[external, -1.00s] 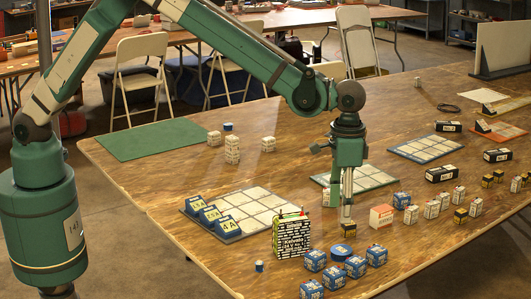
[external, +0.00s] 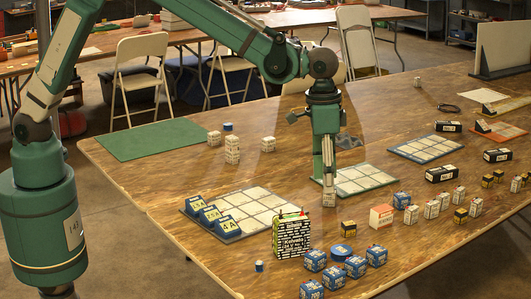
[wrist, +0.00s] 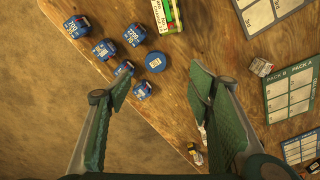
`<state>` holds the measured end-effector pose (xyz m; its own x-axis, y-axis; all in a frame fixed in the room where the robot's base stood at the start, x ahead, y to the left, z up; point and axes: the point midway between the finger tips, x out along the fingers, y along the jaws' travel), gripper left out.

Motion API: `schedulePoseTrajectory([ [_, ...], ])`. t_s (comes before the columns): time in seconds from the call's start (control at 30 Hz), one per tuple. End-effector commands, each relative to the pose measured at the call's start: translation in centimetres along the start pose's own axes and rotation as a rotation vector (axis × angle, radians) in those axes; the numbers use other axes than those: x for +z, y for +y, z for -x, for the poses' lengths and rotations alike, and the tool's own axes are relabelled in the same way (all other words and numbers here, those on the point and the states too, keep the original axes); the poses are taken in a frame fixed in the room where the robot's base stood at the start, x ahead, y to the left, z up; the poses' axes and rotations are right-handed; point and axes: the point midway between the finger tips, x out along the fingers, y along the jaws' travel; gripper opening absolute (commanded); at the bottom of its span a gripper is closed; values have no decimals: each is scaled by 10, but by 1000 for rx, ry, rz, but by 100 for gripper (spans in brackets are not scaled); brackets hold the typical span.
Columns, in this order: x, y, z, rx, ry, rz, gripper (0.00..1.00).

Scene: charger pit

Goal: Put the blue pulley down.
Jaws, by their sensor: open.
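A flat round blue disc with a pale label (external: 341,251), which I take to be the blue pulley, lies on the wooden table. It is beside the blue labelled cubes (external: 356,266) near the front edge. It also shows in the wrist view (wrist: 155,62), upper middle, between the lines of my two fingers and clear of both. My gripper (external: 329,197) is over the table behind the disc, pointing down. In the wrist view its fingers (wrist: 157,88) are spread wide with nothing between them.
A black-and-white patterned box (external: 291,235) stands left of the disc. An orange-and-white box (external: 381,216) and a small black-and-yellow box (external: 348,228) are to the right. Gridded mats (external: 250,208) lie around. The green mat (external: 152,139) is bare.

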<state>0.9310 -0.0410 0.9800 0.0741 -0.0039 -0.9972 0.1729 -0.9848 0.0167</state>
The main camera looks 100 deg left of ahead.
Motion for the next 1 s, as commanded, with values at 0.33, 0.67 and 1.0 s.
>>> schedulePoseTrajectory([
  [0.33, 47, -15, 64, 13, 64, -20, 52],
  [0.67, 97, -30, 113, 23, 125, -40, 52],
  [1.0, 153, -46, 153, 32, 189, -60, 52],
])
